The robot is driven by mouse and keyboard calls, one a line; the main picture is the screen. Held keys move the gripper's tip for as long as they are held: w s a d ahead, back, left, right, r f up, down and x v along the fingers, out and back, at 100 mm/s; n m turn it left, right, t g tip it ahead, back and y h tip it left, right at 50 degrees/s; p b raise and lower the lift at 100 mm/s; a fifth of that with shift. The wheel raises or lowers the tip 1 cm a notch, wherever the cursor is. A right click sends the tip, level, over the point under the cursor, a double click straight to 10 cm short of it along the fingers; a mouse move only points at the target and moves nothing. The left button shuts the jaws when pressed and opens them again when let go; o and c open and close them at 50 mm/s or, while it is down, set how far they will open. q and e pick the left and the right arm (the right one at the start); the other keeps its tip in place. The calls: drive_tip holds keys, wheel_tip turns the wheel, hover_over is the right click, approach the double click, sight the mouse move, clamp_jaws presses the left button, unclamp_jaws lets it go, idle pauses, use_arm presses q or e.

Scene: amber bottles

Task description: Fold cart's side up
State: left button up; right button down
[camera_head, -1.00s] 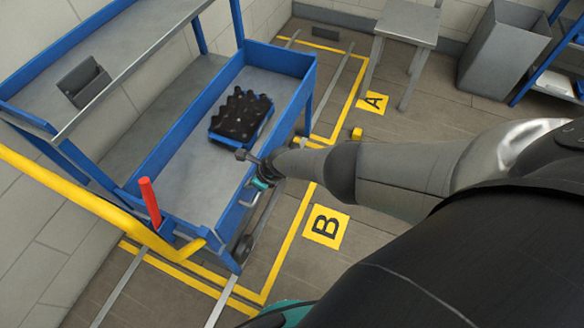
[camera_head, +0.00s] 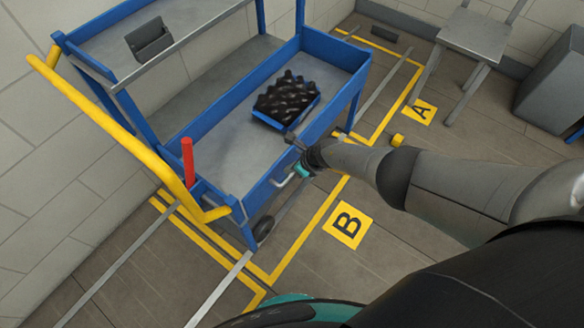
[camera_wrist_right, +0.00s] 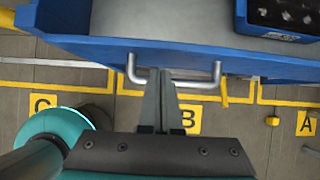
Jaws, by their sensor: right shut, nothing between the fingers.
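The blue cart (camera_head: 150,160) stands at the left in the head view. Its near long side (camera_head: 270,190) looks upright along the lower tray and has a silver U-shaped handle (camera_head: 283,182). In the wrist view the blue side (camera_wrist_right: 185,58) runs across the top with the handle (camera_wrist_right: 205,84) below it. My right gripper (camera_head: 298,145) is at this side, by the handle. In the wrist view its shut, empty fingers (camera_wrist_right: 164,78) cross the middle of the handle bar and point toward the side; contact cannot be told. My left gripper is out of view.
A blue crate of dark bottles (camera_head: 285,100) sits in the lower tray. A yellow push bar (camera_head: 115,125) and a red lever (camera_head: 187,160) are at the cart's near end. A grey stool (camera_head: 475,38) stands at the back right. Floor around sign B (camera_head: 345,224) is clear.

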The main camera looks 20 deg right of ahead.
use_arm(q)
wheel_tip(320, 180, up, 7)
drive_tip(key=p, duration=0.7)
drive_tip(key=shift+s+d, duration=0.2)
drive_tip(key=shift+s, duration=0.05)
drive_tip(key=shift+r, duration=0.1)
